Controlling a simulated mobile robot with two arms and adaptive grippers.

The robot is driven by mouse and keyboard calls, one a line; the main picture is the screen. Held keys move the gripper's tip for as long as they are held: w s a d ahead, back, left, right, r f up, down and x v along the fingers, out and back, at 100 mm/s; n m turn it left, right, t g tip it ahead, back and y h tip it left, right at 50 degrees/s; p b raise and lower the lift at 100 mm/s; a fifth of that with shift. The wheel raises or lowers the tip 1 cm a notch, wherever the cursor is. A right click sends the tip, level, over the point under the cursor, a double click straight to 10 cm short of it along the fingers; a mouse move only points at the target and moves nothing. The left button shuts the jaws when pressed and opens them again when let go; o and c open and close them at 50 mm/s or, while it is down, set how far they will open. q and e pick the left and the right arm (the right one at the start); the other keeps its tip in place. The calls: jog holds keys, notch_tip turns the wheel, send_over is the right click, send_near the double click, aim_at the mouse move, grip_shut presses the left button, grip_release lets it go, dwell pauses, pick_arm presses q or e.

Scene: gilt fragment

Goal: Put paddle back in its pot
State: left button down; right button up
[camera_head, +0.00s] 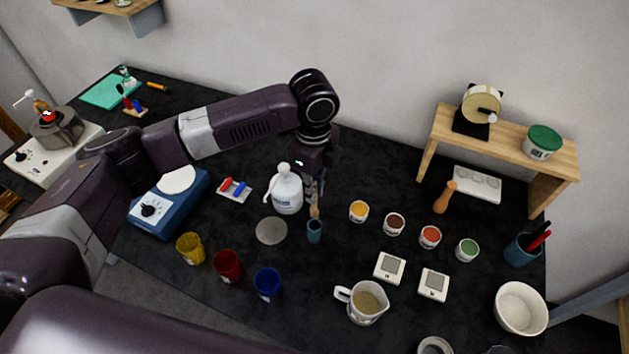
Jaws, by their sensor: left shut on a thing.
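My left gripper (318,186) points down near the middle of the table. It is shut on the paddle (314,211), a slim wooden piece that hangs roughly upright. A small blue-grey pot (314,232) stands directly below the gripper. The paddle's lower end overlaps the pot's mouth in the picture; I cannot tell whether it is inside or just above the rim. The paddle's upper part is hidden by the fingers. My right gripper is not in view.
A white wash bottle (286,189) stands close left of the gripper, with a grey disc (271,231) in front. Small paint jars, such as the yellow one (358,211), stand to the right. A measuring jug (366,303) and coloured cups (228,266) stand nearer.

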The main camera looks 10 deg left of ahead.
aim_at(314, 209)
pick_arm(q)
jog(key=shift+f+b, duration=4.6)
jog(key=shift+f, duration=0.05)
jog(key=c, duration=1.9)
grip_release()
jog(key=shift+c, duration=0.2)
jog(key=shift+r+p, duration=0.2)
jog(key=shift+p, duration=0.4)
jog(key=shift+s+f, duration=0.1)
